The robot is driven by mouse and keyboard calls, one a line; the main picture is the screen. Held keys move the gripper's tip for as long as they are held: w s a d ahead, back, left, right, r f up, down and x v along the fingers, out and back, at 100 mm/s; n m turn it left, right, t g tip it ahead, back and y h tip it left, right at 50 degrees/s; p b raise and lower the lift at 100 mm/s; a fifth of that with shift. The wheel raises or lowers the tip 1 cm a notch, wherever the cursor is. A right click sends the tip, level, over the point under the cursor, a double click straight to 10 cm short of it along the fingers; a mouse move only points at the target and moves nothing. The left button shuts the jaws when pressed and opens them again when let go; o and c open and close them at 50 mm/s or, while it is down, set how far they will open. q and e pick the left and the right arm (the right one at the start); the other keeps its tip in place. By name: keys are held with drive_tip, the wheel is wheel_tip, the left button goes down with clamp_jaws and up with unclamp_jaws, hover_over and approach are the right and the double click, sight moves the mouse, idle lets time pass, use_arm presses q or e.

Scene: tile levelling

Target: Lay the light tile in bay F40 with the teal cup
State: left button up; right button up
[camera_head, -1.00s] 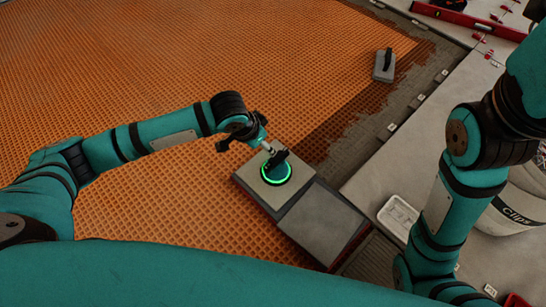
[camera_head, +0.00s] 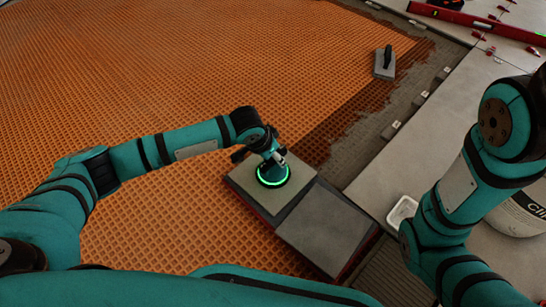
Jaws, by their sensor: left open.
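The teal cup (camera_head: 272,175), with a glowing green ring around its base, stands on a light grey tile (camera_head: 268,202). That tile lies on top of a stack beside a darker grey tile (camera_head: 326,231). My left gripper (camera_head: 270,153) is open, right at the top of the cup. Its fingers are small and partly hidden, and I cannot tell whether they touch the cup's handle. My right arm comes in at the right, but its gripper is not in view. I cannot make out which bay is F40.
Orange waffle matting (camera_head: 130,110) covers much of the floor. Laid pale tiles (camera_head: 445,130), a small white tray (camera_head: 402,211), a white bucket (camera_head: 520,217) and a red level (camera_head: 480,22) are at the right.

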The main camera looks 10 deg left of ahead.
use_arm(q)
clamp_jaws()
idle(0.3)
idle(0.4)
drive_tip(key=shift+r, duration=0.1)
